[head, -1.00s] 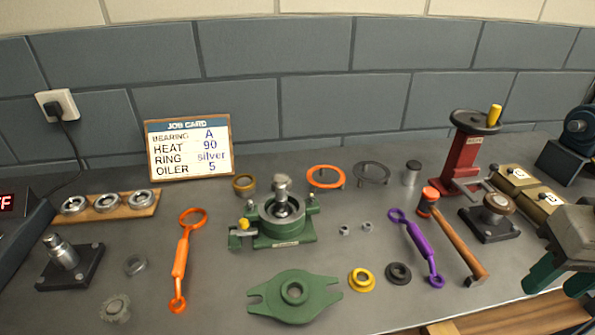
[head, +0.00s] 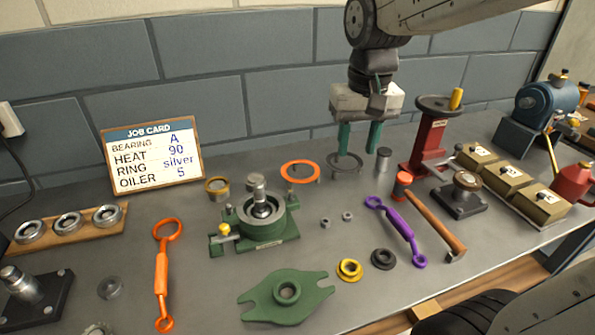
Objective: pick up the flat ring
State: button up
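Two thin flat rings lie raised on small supports at the back of the bench: an orange ring (head: 286,166) and a dark grey ring (head: 333,167) to its right. My gripper (head: 359,138) hangs from above at the grey ring, with its two teal fingers pointing down and spread apart. Nothing shows between the fingers. The left finger overlaps the grey ring's far edge in the picture; I cannot tell whether it touches. The job card (head: 152,155) reads "RING silver".
A grey cylinder (head: 383,160) stands close right of the grey ring, and a red press (head: 425,145) beyond it. The green housing (head: 262,220) stands front left. A purple wrench (head: 397,228) and a hammer (head: 435,222) lie in front. The wall is close behind.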

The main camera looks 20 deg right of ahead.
jog(key=w+f+m, duration=0.1)
jog(key=w+f, duration=0.4)
jog(key=w, duration=0.7)
jog(key=m, duration=0.2)
send_over(317, 171)
notch_tip(317, 171, down, 6)
jog(key=shift+g, duration=0.4)
jog(key=shift+f, duration=3.95)
jog(key=shift+f, duration=0.25)
grip_shut()
